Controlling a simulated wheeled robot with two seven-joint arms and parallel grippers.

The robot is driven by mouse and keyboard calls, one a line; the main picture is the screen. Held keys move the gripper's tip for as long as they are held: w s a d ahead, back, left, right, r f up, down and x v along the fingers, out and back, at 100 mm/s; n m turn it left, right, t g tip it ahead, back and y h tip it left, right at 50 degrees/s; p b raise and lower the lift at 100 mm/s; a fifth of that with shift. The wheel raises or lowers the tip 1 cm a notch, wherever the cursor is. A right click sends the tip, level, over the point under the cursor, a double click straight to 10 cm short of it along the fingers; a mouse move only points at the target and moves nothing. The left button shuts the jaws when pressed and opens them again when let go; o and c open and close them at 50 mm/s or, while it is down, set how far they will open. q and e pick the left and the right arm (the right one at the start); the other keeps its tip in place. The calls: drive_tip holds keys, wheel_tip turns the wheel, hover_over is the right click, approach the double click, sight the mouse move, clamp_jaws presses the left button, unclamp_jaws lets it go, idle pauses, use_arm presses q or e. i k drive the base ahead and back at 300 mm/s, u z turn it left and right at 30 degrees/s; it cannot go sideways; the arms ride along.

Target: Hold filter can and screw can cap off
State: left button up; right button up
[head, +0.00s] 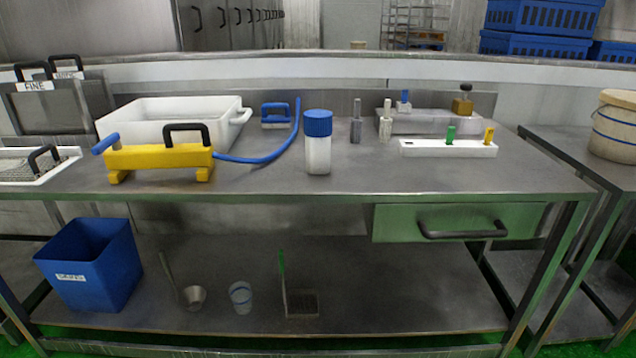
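The filter can (318,156) is a white cylinder standing upright on the steel bench, a little right of the blue hose. Its blue ribbed cap (318,123) sits on top of it. Neither of my grippers shows in the head view, and nothing touches the can.
A yellow block with handles (158,158) and its blue hose (262,158) lie left of the can, before a white tub (120,119). Small bottles (356,124) and a white rack (425,149) stand to the right. The bench front around the can is clear. A drawer (395,224) hangs below.

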sight(317, 150)
drive_tip(key=u, duration=0.85)
drive_tip(key=i, duration=1.35)
drive_tip(key=z, duration=0.4)
